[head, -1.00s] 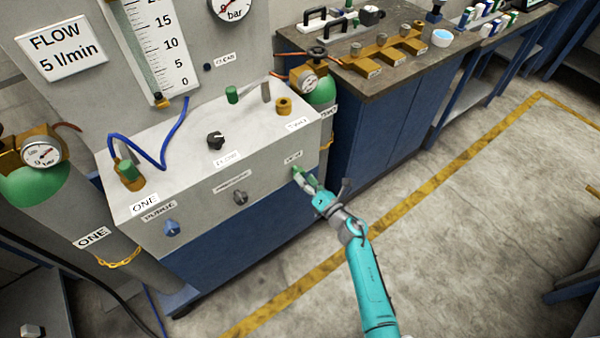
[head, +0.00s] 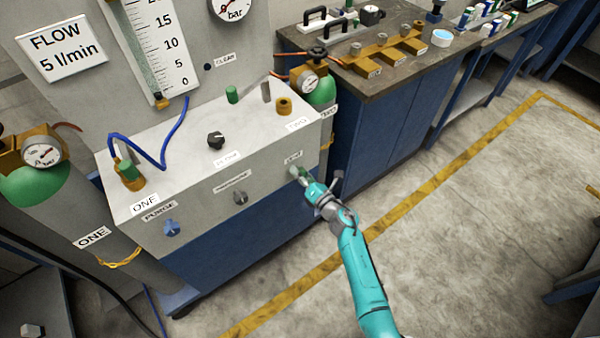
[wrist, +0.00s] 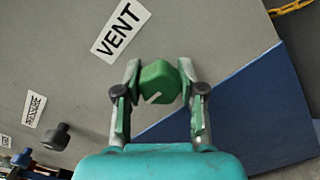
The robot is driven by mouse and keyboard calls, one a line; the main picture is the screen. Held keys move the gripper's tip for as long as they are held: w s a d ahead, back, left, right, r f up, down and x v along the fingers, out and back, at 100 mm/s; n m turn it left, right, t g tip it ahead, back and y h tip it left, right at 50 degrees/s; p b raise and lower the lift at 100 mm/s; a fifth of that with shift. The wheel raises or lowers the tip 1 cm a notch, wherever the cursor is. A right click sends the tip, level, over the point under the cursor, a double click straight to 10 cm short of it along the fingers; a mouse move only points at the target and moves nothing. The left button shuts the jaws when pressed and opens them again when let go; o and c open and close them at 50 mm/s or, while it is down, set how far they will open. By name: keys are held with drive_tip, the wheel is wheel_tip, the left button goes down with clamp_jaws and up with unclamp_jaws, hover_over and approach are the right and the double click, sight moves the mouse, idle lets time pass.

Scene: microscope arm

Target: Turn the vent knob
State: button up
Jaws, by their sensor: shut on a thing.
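The vent knob (wrist: 160,84) is green with a pale pointer line, on the grey front panel below the VENT label (wrist: 120,31) in the wrist view. In the head view the same spot is at the right end of the panel, and the knob is mostly hidden by my gripper (head: 301,177). My gripper also shows in the wrist view (wrist: 161,88), with one finger on each side of the knob. It is shut on the knob. The knob's pointer line lies slanted in the wrist view.
A dark middle knob (head: 240,197) and a blue purge knob (head: 172,228) sit to the left on the same panel. A gas cylinder marked ONE (head: 75,222) stands at the left. The floor (head: 470,230) at the right is clear.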

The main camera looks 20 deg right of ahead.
drive_tip(key=shift+m, duration=0.4)
drive_tip(key=m, duration=0.8)
drive_tip(key=shift+f, duration=0.1)
drive_tip(key=m, duration=0.5)
drive_tip(key=shift+f+m, duration=0.1)
drive_tip(key=shift+m, duration=1.9)
drive_tip(key=o, duration=1.1)
drive_tip(key=shift+o, duration=0.2)
